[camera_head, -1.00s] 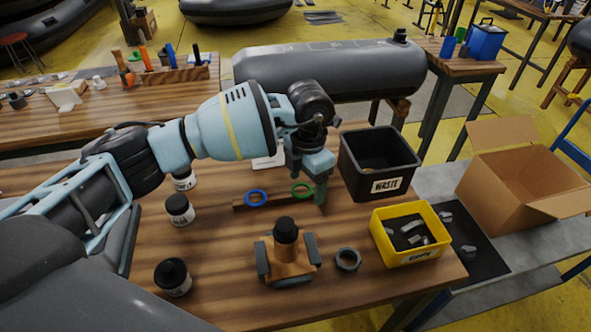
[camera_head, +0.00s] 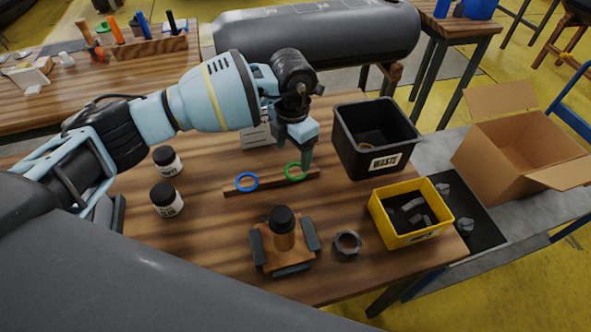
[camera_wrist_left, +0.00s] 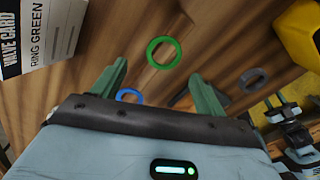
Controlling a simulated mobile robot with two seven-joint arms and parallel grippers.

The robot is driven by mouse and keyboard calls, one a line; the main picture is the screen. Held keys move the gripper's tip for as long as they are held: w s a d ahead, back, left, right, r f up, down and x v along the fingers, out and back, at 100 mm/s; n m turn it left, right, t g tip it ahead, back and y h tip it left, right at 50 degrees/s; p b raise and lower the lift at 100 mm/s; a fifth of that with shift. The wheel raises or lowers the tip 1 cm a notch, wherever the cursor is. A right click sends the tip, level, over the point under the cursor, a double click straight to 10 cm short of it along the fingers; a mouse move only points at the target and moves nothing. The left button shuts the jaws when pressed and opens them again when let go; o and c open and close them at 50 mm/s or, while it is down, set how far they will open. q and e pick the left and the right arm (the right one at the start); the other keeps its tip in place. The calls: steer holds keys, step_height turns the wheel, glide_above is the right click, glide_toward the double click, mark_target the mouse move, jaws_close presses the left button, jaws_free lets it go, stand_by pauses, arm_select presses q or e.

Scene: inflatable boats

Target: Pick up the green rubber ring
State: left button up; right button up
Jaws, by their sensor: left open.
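The green ring (camera_head: 295,178) sits on a low wooden strip (camera_head: 272,184) on the table, to the right of the blue ring (camera_head: 247,189). My left gripper (camera_head: 306,160) is open and empty, pointing down close beside the green ring in the head view. In the left wrist view the green ring (camera_wrist_left: 163,67) lies ahead of the gap between the two green fingers (camera_wrist_left: 158,75), not held. The blue ring (camera_wrist_left: 129,92) shows partly behind the left finger there.
A white card (camera_wrist_left: 38,45) reads "RING GREEN". A black waste bin (camera_head: 345,135) and a yellow bin (camera_head: 405,238) stand to the right.

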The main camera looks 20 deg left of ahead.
mark_target(294, 174)
arm_select(q)
steer(key=shift+s+d+f, duration=0.1)
steer(key=shift+s+f, duration=0.05)
steer(key=shift+f, duration=1.15)
steer(key=shift+s+d+f, duration=0.1)
steer(key=shift+f, duration=1.15)
steer(key=shift+f, duration=0.25)
steer(key=c, duration=0.7)
